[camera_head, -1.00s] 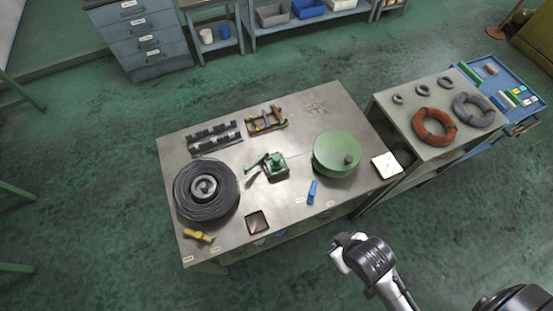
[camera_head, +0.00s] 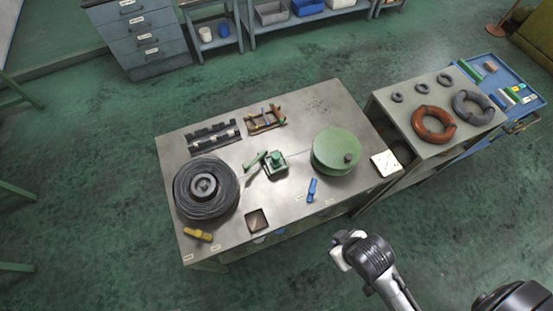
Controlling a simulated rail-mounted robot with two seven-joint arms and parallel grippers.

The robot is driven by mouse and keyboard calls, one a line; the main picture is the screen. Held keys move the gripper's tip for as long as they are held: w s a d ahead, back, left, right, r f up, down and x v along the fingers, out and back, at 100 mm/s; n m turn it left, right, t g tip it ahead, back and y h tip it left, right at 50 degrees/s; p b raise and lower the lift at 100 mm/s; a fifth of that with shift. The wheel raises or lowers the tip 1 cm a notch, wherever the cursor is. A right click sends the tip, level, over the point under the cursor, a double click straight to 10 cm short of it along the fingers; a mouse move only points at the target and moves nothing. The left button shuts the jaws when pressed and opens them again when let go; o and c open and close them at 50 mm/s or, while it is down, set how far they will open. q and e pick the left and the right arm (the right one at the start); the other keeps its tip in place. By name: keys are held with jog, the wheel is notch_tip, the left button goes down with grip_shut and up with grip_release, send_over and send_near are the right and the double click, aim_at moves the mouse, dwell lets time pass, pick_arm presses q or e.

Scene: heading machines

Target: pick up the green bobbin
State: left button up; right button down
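A wooden rack (camera_head: 266,121) with small coloured pieces, too small to tell apart, lies at the back of the grey metal table (camera_head: 285,215). A green piece shows at its right end; I cannot tell if it is the green bobbin. A large round green drum (camera_head: 329,146) with a dark knob sits on the table's right part. My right arm comes in from the bottom right, and its end (camera_head: 343,249) is over the floor in front of the table, apart from everything. Its fingers are not clear. My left gripper is not in view.
On the table are a black wire coil (camera_head: 206,209), a black toothed rack (camera_head: 213,137), a small green lever device (camera_head: 276,164), a blue tool (camera_head: 312,190) and a yellow tool (camera_head: 198,235). A side bench (camera_head: 436,153) with rings stands right. The table's front middle is mostly clear.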

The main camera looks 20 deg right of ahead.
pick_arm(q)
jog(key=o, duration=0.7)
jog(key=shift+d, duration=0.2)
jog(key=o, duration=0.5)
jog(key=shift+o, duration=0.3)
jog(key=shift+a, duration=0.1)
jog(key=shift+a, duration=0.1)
